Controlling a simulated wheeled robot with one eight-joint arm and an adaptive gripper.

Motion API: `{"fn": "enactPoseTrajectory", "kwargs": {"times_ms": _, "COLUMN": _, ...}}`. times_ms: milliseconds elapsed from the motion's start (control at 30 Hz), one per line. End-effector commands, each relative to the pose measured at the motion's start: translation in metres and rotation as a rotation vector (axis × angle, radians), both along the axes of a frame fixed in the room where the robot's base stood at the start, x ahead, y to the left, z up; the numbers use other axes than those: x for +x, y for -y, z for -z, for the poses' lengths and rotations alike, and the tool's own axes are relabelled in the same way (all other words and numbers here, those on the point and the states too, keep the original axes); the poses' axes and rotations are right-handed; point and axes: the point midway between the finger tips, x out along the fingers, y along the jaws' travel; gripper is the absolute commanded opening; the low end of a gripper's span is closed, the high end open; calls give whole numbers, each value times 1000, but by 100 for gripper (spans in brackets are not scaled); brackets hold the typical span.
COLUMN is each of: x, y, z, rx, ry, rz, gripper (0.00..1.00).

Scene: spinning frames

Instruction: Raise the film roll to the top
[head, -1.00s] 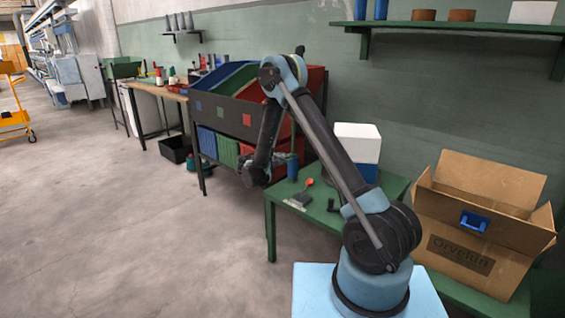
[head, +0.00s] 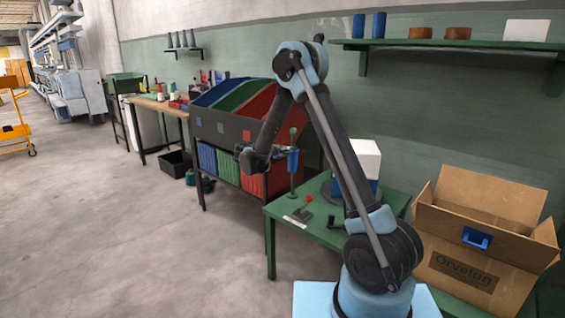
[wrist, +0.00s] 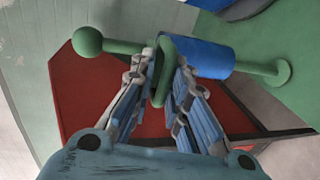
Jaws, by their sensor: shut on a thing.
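The film roll (head: 293,161) is a blue cylinder on an upright green rod with a green ball (head: 293,133) on top. It sits partway up, with bare rod below it and a gap to the ball. In the wrist view the roll (wrist: 208,58) appears sideways, with the ball (wrist: 87,41) at left and the round green base (wrist: 279,72) at right. A green loop-shaped grip (wrist: 162,72) adjoins the roll's ball-side end. My gripper (wrist: 166,62) is shut on this grip, one finger on each side. In the head view my gripper (head: 272,153) is left of the rod.
The green table (head: 318,238) carries a small lever with a red knob (head: 308,199) and a white-and-blue block (head: 364,162). A cardboard box (head: 470,268) stands at right. Red, green and blue bins (head: 235,105) are behind. Floor at left is clear.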

Motion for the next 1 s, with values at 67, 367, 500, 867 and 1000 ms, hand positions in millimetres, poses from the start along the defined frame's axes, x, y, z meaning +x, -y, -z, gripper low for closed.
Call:
{"fn": "enactPoseTrajectory", "kwargs": {"times_ms": 67, "x": -1, "y": -3, "z": -4, "rx": -1, "ry": -1, "rz": -5, "gripper": 0}}
{"fn": "enactPoseTrajectory", "kwargs": {"times_ms": 367, "x": -1, "y": -3, "z": -4, "rx": 0, "ry": 0, "rz": -6, "gripper": 0}}
{"fn": "enactPoseTrajectory", "kwargs": {"times_ms": 500, "x": -1, "y": -2, "z": -4, "rx": 0, "ry": 0, "rz": -4, "gripper": 30}}
{"fn": "enactPoseTrajectory", "kwargs": {"times_ms": 867, "x": -4, "y": -4, "z": -5, "rx": 0, "ry": 0, "rz": -2, "gripper": 30}}
{"fn": "enactPoseTrajectory", "kwargs": {"times_ms": 1000, "x": -16, "y": -14, "z": -9, "rx": 0, "ry": 0, "rz": -5, "gripper": 30}}
